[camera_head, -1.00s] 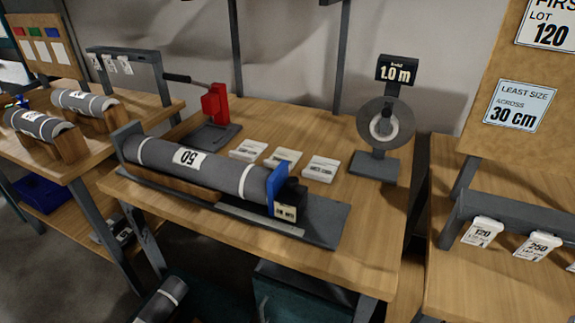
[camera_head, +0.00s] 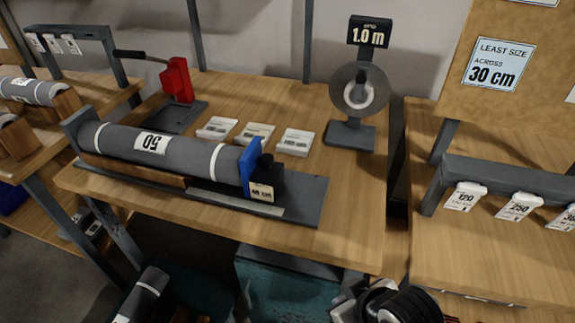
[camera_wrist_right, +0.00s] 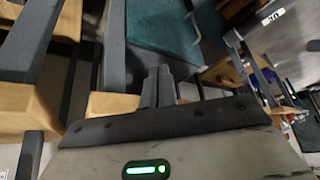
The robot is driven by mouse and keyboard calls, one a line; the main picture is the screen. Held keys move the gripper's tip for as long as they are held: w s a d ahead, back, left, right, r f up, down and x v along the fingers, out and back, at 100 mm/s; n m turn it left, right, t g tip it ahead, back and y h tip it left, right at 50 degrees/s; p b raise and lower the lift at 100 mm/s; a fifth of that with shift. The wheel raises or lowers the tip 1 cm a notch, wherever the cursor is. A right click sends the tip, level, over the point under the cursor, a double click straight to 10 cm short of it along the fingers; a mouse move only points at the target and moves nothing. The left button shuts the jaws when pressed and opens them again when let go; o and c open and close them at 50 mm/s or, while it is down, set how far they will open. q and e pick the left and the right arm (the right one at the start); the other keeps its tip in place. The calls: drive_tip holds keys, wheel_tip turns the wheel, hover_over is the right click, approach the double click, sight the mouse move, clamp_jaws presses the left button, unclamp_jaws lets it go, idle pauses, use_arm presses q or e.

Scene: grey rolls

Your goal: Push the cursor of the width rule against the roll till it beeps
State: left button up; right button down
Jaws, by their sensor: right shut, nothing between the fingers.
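A grey roll (camera_head: 180,150) with two white bands and a "50" label lies on the width rule (camera_head: 300,203), a dark base with a pale scale strip along its front. The cursor is a blue plate (camera_head: 250,163) with a black block and a small display (camera_head: 262,192). The plate stands at the roll's right end; I cannot tell whether they touch. The display is too small to read surely. My right arm's end shows at the bottom of the head view, right of the rule and apart from it. My right gripper (camera_wrist_right: 158,85) is shut and empty in the wrist view.
Three white labelled blocks (camera_head: 255,134) lie behind the rule. A red lever tool (camera_head: 178,80) stands back left, and a stand with a "1.0 m" display (camera_head: 370,33) back right. The table's right front is clear. Tags hang from a rail (camera_head: 500,174) at right.

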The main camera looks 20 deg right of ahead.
sight(265, 170)
drive_tip(key=w+d+r+m+t+y, duration=0.4)
drive_tip(key=w+r+m+t, duration=0.6)
drive_tip(key=w+r+m, duration=0.45)
drive_tip(key=shift+m+y, duration=0.25)
drive_tip(key=shift+y, duration=0.05)
drive_tip(key=x, duration=0.4)
drive_tip(key=a+p+x, duration=0.1)
drive_tip(key=x, duration=0.7)
drive_tip(key=shift+s+a+f+p, duration=0.1)
drive_tip(key=shift+a+f+p, duration=0.2)
drive_tip(key=shift+a, duration=0.2)
use_arm(q)
drive_tip(key=shift+a+r, duration=0.1)
drive_tip(key=shift+r, duration=0.25)
use_arm(e)
drive_tip(key=shift+a+f, duration=0.1)
drive_tip(key=shift+a, duration=0.2)
use_arm(q)
drive_tip(key=shift+r, duration=0.1)
use_arm(e)
drive_tip(key=shift+a, duration=0.1)
drive_tip(key=shift+w+a+p, duration=0.3)
use_arm(q)
drive_tip(key=shift+w+r, duration=0.1)
drive_tip(key=shift+r, duration=0.15)
